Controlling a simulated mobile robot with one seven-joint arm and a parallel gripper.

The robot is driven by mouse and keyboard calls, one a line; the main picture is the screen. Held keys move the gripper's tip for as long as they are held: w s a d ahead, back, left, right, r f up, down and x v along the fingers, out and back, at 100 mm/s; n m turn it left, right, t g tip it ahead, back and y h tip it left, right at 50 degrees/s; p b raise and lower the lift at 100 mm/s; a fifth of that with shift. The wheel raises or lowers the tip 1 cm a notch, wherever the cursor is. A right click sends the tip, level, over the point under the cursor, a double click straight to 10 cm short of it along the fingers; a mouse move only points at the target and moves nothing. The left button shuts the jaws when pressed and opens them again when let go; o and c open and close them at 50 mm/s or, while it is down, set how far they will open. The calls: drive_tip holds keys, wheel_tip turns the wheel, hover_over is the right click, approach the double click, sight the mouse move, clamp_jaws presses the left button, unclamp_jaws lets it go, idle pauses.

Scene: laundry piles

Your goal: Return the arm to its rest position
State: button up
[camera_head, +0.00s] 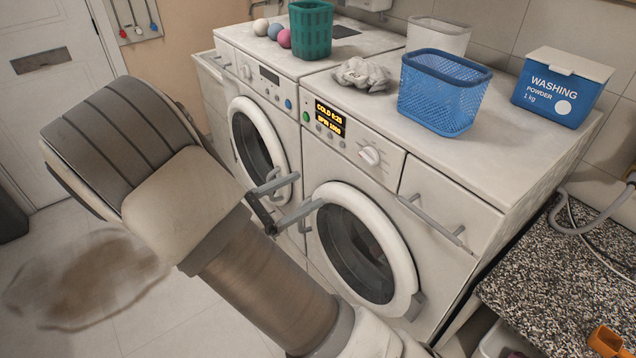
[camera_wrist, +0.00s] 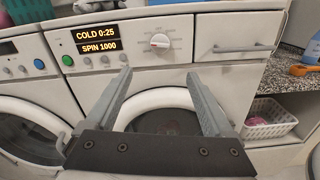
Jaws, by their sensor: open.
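My gripper (camera_head: 292,194) is open, with its two fingers spread apart in front of the washing machines in the head view. In the wrist view my gripper (camera_wrist: 165,95) shows both fingers apart with nothing between them. Behind them is the right washing machine (camera_wrist: 100,80), its round door (camera_wrist: 160,98) partly hidden by my gripper. My arm reaches up from the bottom of the head view and bends towards the machines. Whether the fingers touch the machine cannot be told.
On the machine tops stand a green basket (camera_head: 311,30), a blue basket (camera_head: 440,95), a white basket (camera_head: 438,36), crumpled cloth (camera_head: 362,74) and a washing powder box (camera_head: 562,88). A speckled counter (camera_head: 560,270) is at right. Open floor (camera_head: 170,325) lies at left.

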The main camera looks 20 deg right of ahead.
drive_tip(key=shift+s+a, duration=0.15)
drive_tip(key=shift+a, duration=0.25)
drive_tip(key=s+d+r+m+g+y, duration=0.4)
drive_tip(key=s+d+m+g+y, duration=0.3)
drive_tip(key=s+m+y, duration=0.35)
drive_tip(key=s+a+r+m+t+y, duration=0.4)
drive_tip(key=s+r+m+t+y, duration=0.2)
drive_tip(key=s+r+m, duration=0.2)
drive_tip(key=shift+s+r+m, duration=0.15)
drive_tip(key=shift+r+m, duration=0.25)
drive_tip(key=shift+m, duration=0.35)
drive_tip(key=shift+a+y, duration=0.1)
drive_tip(key=shift+y, duration=0.15)
idle(0.9)
